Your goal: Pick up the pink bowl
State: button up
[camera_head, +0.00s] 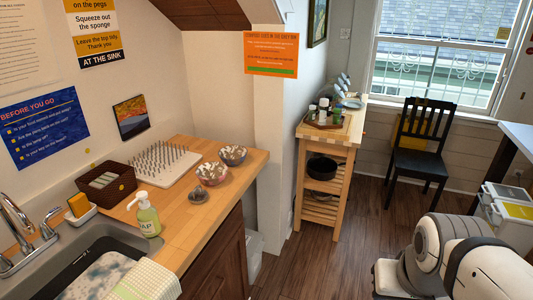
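A small pinkish bowl (212,179) stands upright on the wooden counter (190,225), near its right end. It holds several small pale pieces. A greyish bowl (233,158) with similar pieces stands just behind it to the right. A small dark dish (198,196) lies in front of it. Parts of my arm, white and grey, show at the bottom right, well apart from the bowl. My gripper is not in view.
Left of the bowls are a white peg rack (163,166), a brown basket (105,184), a soap bottle (148,216) and a sink (75,262). A wooden cart (325,152) and a black chair (419,155) stand farther back. Open floor (330,255) lies between counter and arm.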

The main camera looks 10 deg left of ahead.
aim_at(212, 173)
jog(key=z, duration=0.1)
jog(key=i, duration=1.55)
jog(key=u, duration=0.7)
jog(key=i, duration=0.4)
jog(key=u, duration=0.35)
jog(key=k, duration=0.75)
jog(key=u, duration=0.2)
jog(key=i, duration=0.75)
jog(key=z, duration=0.1)
